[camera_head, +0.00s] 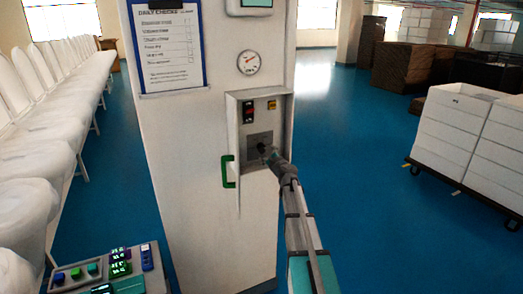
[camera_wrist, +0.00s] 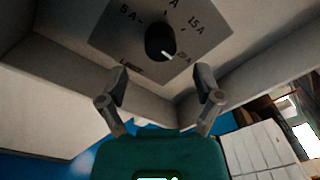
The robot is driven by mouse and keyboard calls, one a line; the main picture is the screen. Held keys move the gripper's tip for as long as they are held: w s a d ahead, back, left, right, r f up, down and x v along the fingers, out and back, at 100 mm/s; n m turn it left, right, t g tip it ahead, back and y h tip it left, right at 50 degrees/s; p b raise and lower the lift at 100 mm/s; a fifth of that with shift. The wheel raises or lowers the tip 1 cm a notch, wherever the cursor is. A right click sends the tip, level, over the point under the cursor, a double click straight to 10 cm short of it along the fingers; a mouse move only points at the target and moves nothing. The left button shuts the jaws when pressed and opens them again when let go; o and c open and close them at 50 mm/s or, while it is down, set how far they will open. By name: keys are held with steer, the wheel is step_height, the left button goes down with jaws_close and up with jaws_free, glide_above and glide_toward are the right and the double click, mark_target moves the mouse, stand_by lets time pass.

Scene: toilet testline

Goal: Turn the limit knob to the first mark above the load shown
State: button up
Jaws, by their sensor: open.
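The limit knob (camera_wrist: 160,42) is black and round, on a grey plate (camera_wrist: 110,38) inside an open box. Its white pointer aims to the lower right, toward a blurred mark that may read 20 A. Marks 5A and 15A are legible; the top mark is cut off. In the head view the knob (camera_head: 262,148) shows just beyond my gripper (camera_head: 272,157). In the wrist view my gripper (camera_wrist: 162,82) is open and empty, its fingertips apart below the knob, not touching it. A round gauge (camera_head: 248,62) with a reddish needle is above; its reading is too small to tell.
A red switch (camera_head: 248,111) and a yellow label (camera_head: 271,105) sit above the knob. A display (camera_head: 252,4) is cut off at top. A button console (camera_head: 100,270) stands lower left.

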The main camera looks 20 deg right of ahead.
steer(key=shift+w+d, duration=0.1)
steer(key=shift+w, duration=2.3)
steer(key=c, duration=1.2)
